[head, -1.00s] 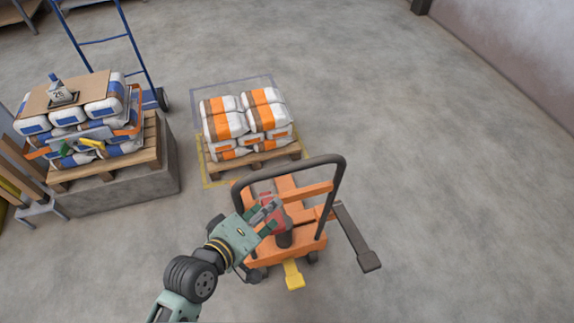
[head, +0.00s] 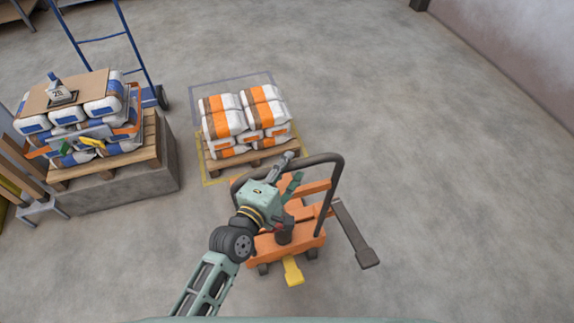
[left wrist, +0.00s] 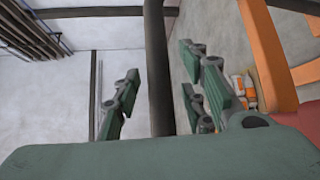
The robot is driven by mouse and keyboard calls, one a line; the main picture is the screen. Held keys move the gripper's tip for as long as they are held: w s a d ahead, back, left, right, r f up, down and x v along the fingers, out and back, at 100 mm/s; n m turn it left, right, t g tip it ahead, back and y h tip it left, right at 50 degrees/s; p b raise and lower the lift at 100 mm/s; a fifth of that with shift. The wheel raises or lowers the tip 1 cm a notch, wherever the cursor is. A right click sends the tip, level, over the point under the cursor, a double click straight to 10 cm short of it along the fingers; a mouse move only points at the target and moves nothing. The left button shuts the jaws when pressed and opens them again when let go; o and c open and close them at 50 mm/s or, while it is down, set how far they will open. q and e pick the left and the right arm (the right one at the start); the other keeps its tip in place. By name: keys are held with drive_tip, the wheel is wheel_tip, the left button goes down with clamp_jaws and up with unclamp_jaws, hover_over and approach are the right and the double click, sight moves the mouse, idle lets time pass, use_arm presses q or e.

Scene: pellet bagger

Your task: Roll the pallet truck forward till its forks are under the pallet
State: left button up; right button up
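The orange pallet truck (head: 312,240) stands in front of the pallet, with a dark looped handle (head: 342,185). The wooden pallet (head: 262,160) bears white and orange bags (head: 244,118). The truck's forks are largely hidden behind the handle and my arm, so I cannot tell how far they reach. My left gripper (head: 291,169) is at the handle's left upper part, its fingers spread. In the left wrist view, a dark bar of the handle (left wrist: 157,70) runs between the open fingers, which are apart from it. My right gripper is not in view.
At the left, a concrete block (head: 130,190) bears another pallet (head: 153,145) with blue-marked bags. A blue hand truck (head: 140,55) stands behind it. A yellow pedal (head: 293,270) and a dark arm with a pad (head: 367,257) stick out from the truck. The floor at right is clear.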

use_arm(q)
drive_tip(key=shift+w+d, duration=0.1)
drive_tip(key=shift+w, duration=0.05)
drive_tip(key=shift+c, duration=0.4)
clamp_jaws()
